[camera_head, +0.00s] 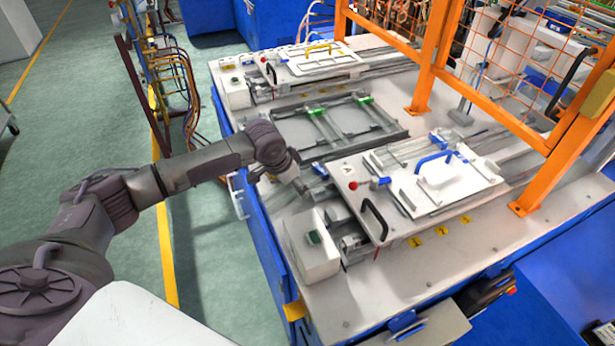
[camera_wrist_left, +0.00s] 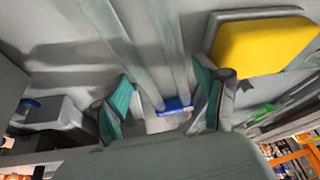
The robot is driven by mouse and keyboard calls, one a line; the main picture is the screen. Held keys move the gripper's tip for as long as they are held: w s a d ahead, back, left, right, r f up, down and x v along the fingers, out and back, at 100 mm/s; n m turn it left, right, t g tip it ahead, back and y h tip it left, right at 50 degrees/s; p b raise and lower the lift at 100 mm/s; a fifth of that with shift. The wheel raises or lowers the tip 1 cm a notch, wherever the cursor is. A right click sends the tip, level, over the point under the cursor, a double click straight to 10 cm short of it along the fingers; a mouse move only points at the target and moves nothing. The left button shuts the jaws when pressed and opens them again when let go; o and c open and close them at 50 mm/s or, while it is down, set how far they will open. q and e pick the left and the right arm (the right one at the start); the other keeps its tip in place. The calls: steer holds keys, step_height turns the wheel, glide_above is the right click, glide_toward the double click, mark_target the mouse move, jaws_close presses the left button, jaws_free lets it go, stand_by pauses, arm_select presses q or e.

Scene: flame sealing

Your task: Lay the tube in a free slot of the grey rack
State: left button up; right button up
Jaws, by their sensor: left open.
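My left gripper (camera_head: 304,188) is over the worktop, at the near left end of the front white fixture. In the left wrist view, the gripper (camera_wrist_left: 163,102) is open, with its teal finger pads apart. A small blue block (camera_wrist_left: 172,106) at the end of grey rails shows between the fingers; I cannot tell if they touch it. I cannot make out a tube in either view. A grey frame with green clips (camera_head: 338,122) lies behind the gripper; I cannot tell if it is the grey rack, and no slots are clear. My right gripper is not in view.
The front white fixture (camera_head: 350,190) has a blue handle (camera_head: 434,160) and a black handle. A white box (camera_head: 311,246) stands near the gripper. Orange guard posts (camera_head: 567,160) rise at the right. A yellow plate (camera_wrist_left: 262,45) shows in the wrist view.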

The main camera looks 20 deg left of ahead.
arm_select(q)
steer(key=c, duration=1.1)
steer(key=shift+o, duration=0.2)
